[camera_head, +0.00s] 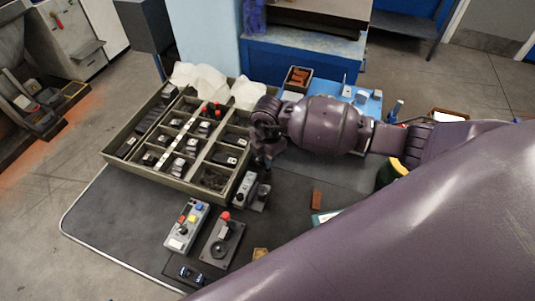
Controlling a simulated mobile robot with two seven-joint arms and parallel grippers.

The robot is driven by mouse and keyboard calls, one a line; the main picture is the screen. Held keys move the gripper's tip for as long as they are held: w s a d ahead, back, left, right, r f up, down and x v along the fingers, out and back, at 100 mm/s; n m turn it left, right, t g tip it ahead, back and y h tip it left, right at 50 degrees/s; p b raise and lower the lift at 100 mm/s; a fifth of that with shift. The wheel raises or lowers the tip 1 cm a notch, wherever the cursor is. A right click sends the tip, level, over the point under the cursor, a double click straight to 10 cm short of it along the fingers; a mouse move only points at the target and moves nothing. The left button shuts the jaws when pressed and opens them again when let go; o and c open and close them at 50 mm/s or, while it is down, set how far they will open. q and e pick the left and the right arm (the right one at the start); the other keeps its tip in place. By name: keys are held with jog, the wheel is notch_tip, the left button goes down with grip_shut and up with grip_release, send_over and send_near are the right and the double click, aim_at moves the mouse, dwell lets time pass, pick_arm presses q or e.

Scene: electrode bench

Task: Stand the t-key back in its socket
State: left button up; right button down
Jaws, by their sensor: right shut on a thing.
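My right gripper (266,160) points down at the right edge of the compartment tray, just above a small grey-and-black box. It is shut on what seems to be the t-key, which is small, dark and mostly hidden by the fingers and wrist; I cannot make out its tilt. The blue holder (373,106) stands to the right behind my forearm, with upright pieces on it. The socket cannot be told apart clearly from here. My left gripper is not in view.
The olive compartment tray (150,180) holds several dark blocks. A grey box with coloured buttons (186,225) and a box with a red knob (222,238) stand in front. A red-brown block (316,199) lies to the right. The dark mat (110,225) is clear at front left.

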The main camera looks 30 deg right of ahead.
jog(key=shift+f, duration=0.15)
jog(key=c, duration=0.9)
grip_release()
